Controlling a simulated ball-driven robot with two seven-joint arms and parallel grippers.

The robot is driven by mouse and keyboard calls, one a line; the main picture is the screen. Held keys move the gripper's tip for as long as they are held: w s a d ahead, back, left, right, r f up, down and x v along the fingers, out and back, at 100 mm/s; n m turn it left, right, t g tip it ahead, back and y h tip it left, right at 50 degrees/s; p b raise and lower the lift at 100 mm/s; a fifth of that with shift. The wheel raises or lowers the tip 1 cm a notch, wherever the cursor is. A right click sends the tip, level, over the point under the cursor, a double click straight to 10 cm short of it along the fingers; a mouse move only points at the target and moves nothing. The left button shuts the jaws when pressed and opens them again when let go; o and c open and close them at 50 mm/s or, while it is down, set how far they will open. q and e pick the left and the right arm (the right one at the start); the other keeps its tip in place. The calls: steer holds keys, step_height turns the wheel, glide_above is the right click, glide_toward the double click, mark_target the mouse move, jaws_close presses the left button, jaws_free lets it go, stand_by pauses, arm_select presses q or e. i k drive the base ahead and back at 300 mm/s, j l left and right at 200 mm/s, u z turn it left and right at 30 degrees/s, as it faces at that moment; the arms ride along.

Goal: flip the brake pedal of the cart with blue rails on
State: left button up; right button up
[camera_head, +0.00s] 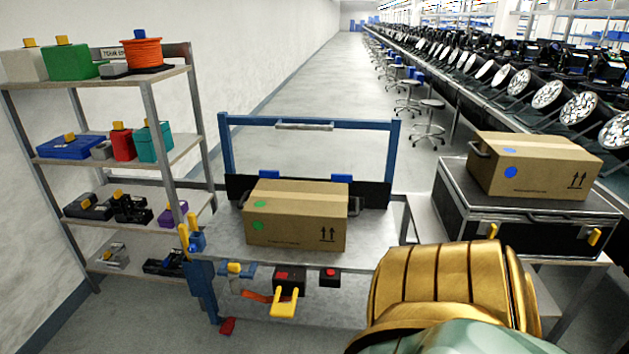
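The cart with blue rails (226,155) stands in front of me, its blue frame rising at the far side. A cardboard box with green dots (296,222) sits on its grey deck (215,243). Under the near edge hang a yellow U-shaped lever (284,304) on a dark housing with red on it, and a small black box with a red button (330,277). I cannot tell which piece is the brake pedal.
A shelf rack (150,100) with tools and cases stands close on the left. On the right, a black case (510,219) carrying another cardboard box (535,165) rests on a grey surface. A gold ribbed shape fills the lower right, hiding what is behind. An open aisle runs beyond the cart.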

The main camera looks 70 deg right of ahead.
mark_target(227, 328)
steer(key=z, duration=0.5)
steer(key=l+z, duration=0.15)
steer(key=z, duration=0.3)
steer(key=l+z, duration=0.1)
steer(key=z, duration=0.4)
